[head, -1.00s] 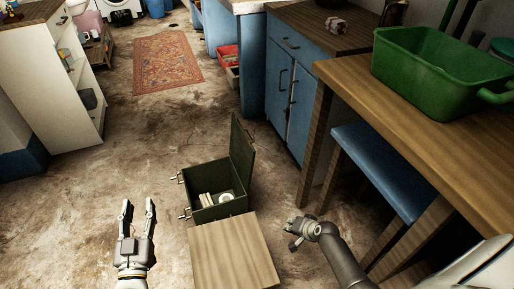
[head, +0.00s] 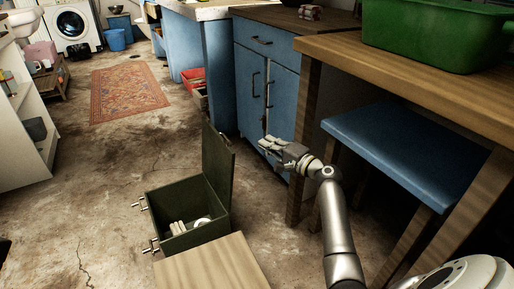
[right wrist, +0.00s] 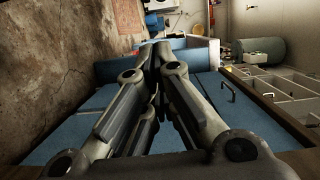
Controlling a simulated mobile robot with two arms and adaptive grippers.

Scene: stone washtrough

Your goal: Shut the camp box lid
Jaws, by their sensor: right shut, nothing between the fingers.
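The camp box (head: 190,240) is a dark green box on the floor, left of centre in the head view. Its lid (head: 219,172) stands up, open, along the box's right side. White items lie inside the box. Two metal latches show on its left side. My right gripper (head: 266,145) is shut and empty, to the right of the raised lid and apart from it, in front of the blue cabinet. In the right wrist view its fingers (right wrist: 157,52) are together. My left gripper is not in view.
A wooden surface (head: 212,266) stands just in front of the box. A blue cabinet (head: 268,85) is behind my right gripper. A blue stool (head: 395,150) and a wooden table (head: 420,75) with a green tub (head: 430,35) are at right. Floor left of the box is clear.

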